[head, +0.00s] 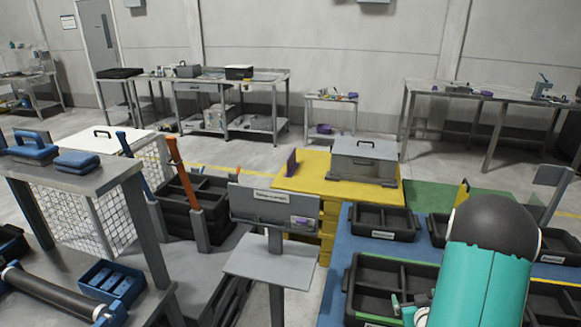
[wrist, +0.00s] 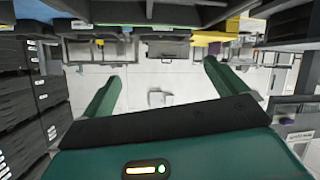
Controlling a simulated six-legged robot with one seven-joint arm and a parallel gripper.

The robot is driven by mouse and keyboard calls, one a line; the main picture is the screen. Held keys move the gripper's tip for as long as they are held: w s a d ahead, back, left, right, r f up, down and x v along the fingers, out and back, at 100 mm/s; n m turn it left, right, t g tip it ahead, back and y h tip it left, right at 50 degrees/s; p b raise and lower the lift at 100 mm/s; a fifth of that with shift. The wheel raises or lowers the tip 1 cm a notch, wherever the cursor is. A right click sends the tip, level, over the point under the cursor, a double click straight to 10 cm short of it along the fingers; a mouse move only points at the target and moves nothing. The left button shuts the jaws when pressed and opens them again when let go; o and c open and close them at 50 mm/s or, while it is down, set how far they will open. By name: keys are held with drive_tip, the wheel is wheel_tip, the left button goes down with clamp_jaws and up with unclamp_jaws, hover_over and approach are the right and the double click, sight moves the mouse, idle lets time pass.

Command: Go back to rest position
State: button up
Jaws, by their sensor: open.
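My gripper (wrist: 162,72) shows in the wrist view as two green fingers spread wide apart. In the head view my teal arm with a dark rounded cap rises at the lower right, in front of the blue surface with black bins. The gripper's fingers cannot be made out clearly in the head view.
Black bins (head: 383,222) stand on a blue surface at the right. A grey lidded box (head: 364,160) sits on a yellow platform (head: 306,183). A grey sign stand (head: 273,207) is in the middle. Dark stacked drawers (wrist: 22,105) line the wrist view's left side.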

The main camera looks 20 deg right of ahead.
drive_tip(key=w+a+r+g+y, duration=0.2)
drive_tip(key=a+r+g, duration=0.1)
drive_tip(key=a+r, duration=1.5)
drive_tip(key=s+a+r+n+g+y, duration=0.1)
drive_tip(key=s+a+r, duration=0.4)
drive_tip(key=s+a, duration=0.3)
drive_tip(key=s+a+r+n+g+y, duration=0.1)
drive_tip(key=s+a+r+g+y, duration=0.1)
drive_tip(key=s+a+r, duration=0.3)
drive_tip(key=s+a, duration=0.3)
drive_tip(key=a, duration=0.1)
drive_tip(key=shift+s+a+r, duration=0.15)
drive_tip(key=shift+s+r, duration=0.15)
drive_tip(key=shift+s, duration=0.05)
